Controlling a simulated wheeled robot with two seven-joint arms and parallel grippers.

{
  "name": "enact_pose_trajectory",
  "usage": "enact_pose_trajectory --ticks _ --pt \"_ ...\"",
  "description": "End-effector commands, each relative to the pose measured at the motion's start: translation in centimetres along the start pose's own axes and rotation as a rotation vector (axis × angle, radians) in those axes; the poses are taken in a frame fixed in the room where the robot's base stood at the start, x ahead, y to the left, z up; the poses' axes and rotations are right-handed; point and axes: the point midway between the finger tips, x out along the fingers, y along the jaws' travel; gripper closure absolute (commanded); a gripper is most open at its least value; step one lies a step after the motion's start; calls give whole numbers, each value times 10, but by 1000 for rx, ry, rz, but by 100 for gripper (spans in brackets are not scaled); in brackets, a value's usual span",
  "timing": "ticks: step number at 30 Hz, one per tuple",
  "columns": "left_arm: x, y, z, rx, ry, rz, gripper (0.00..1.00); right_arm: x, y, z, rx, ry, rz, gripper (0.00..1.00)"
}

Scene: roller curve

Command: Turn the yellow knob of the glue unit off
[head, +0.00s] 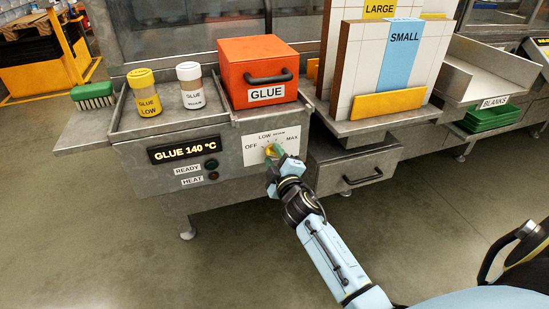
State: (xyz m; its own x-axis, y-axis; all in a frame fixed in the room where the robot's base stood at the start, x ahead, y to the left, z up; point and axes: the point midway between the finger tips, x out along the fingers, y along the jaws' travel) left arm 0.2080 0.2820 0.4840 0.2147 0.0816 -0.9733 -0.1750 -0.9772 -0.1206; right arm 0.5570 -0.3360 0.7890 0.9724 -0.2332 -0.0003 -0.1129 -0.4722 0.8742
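The yellow knob (271,151) sits on a white dial plate (257,149) on the front of the grey glue unit (137,163). The plate reads OFF at left, LOW at top and MAX at right. My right gripper (274,155) is at the knob, its fingers reaching up to it and partly covering it. I cannot tell whether the fingers are closed on the knob or only around it. The pointer's direction is hidden. A display (184,150) reads GLUE 140 °C. My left gripper is not in view.
A drawer (357,172) is to the right. The floor in front is clear.

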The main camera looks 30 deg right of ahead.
Motion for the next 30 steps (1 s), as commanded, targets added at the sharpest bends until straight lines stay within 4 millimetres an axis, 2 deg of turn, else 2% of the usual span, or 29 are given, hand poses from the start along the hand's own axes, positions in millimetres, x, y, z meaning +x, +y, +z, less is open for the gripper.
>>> enact_pose_trajectory --ticks 8,10,12,21,25,30 --pt "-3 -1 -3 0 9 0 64 -8 0 0 2 0 -1 64" --pt "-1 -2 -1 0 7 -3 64 -18 0 0 3 -1 -2 64" --pt "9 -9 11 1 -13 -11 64 -30 0 0 3 -3 -2 64" --pt "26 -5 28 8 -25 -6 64 -96 0 0 3 -2 -2 64" --pt "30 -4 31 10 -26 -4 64 -117 0 0 2 -3 -1 64" --pt "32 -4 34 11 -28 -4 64 -131 0 0 1 -1 0 64"
